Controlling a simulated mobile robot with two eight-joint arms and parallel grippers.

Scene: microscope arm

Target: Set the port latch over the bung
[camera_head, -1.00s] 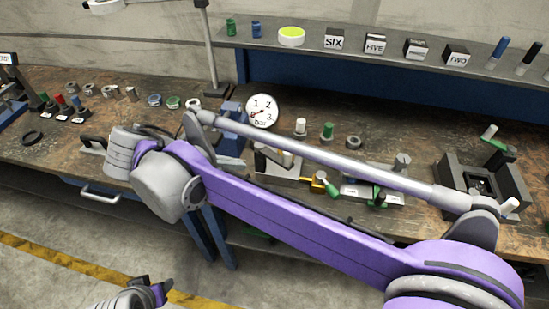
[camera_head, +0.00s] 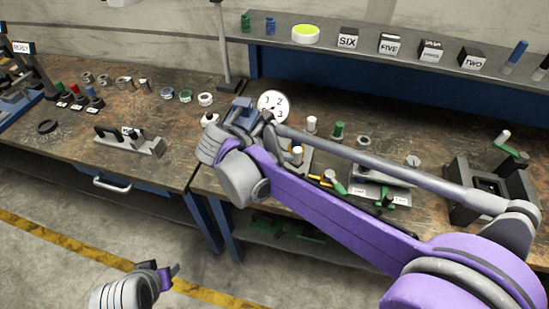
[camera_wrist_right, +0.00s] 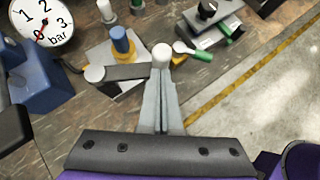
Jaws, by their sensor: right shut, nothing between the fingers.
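In the right wrist view the port latch (camera_wrist_right: 132,72) is a dark flat bar, running from a round grey pivot to an upright white knob (camera_wrist_right: 162,55). The bung (camera_wrist_right: 123,43), apparently the blue-topped cylinder with a tan lower part, stands upright just behind the bar on a grey plate. I cannot tell whether the bar touches it. My right gripper (camera_wrist_right: 160,88) is shut and empty, its fingertips at the white knob; contact is unclear. In the head view my right arm hides these fingertips and much of the fixture. My left gripper (camera_head: 168,271) hangs over the floor, its jaw gap unclear.
A pressure gauge (camera_wrist_right: 42,22) on a blue body stands left of the fixture. A grey block with a black handle (camera_head: 130,142) sits on the left bench. The floor in front is clear.

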